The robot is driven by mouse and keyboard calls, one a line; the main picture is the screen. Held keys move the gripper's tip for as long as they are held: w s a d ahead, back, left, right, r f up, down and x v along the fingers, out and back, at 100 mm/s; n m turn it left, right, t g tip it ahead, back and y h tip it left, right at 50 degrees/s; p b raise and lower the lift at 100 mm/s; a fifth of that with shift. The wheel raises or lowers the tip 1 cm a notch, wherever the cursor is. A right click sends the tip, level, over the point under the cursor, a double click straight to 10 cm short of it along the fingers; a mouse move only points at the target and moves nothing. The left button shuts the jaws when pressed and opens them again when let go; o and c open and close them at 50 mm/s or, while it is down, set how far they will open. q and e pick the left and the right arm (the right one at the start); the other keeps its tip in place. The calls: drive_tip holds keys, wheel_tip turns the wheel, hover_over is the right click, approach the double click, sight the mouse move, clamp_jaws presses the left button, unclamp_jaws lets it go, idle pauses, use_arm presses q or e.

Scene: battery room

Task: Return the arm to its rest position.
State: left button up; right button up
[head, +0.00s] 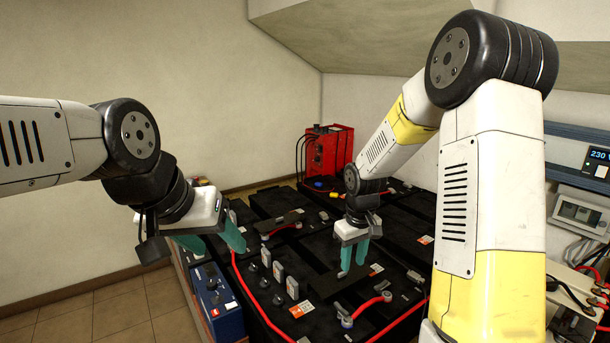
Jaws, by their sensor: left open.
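My left arm comes in from the left edge. Its gripper (212,245) has two teal fingers spread wide apart with nothing between them. It hangs above the left edge of the black battery bank (330,284), near a blue box. My right arm comes in from the right, bends high at its elbow and reaches down over the bank. Its gripper (354,262) points downward over the middle of the batteries, its two teal fingers close together. I cannot tell whether anything is between them or whether the tips touch a battery.
A red unit (327,151) with dark cables stands at the back. A blue box (216,303) sits at the bank's left side. Red cables (246,292) run across the batteries. A wall display (598,160) and a grey controller (580,213) are at right. Tiled floor (115,311) at left is clear.

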drive_tip(key=s+d+r+m+t, duration=0.1)
drive_tip(key=s+r, duration=0.3)
drive_tip(key=r, duration=0.3)
drive_tip(key=s+r+m+t, duration=0.1)
drive_tip(key=s+r, duration=0.3)
drive_tip(key=r, duration=0.2)
drive_tip(key=s+r+m+t+y, duration=0.2)
drive_tip(key=s+r, duration=0.5)
drive_tip(key=s, duration=0.6)
drive_tip(key=shift+s+r+m+t, duration=0.2)
drive_tip(key=shift+s+m+t, duration=0.1)
drive_tip(key=shift+m+t, duration=0.1)
